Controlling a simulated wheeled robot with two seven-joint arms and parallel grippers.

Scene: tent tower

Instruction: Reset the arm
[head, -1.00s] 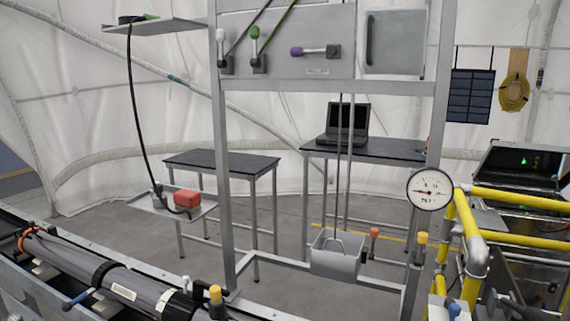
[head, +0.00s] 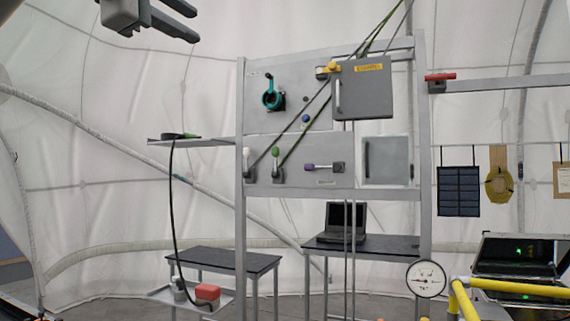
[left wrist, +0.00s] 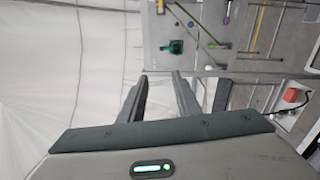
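My left gripper (head: 190,24) is raised high at the top left of the head view, in front of the white tent wall. Its two fingers are apart with nothing between them. In the left wrist view its fingers (left wrist: 160,76) also stand apart and empty, with the panel frame beyond them. It touches nothing that I can see. My right gripper is in neither current view.
A metal frame carries a panel with a teal handle (head: 271,98), a grey box (head: 362,92) and several levers. A shelf (head: 190,142) juts out on its left. A pressure gauge (head: 426,279) and yellow pipes (head: 510,288) are at the lower right.

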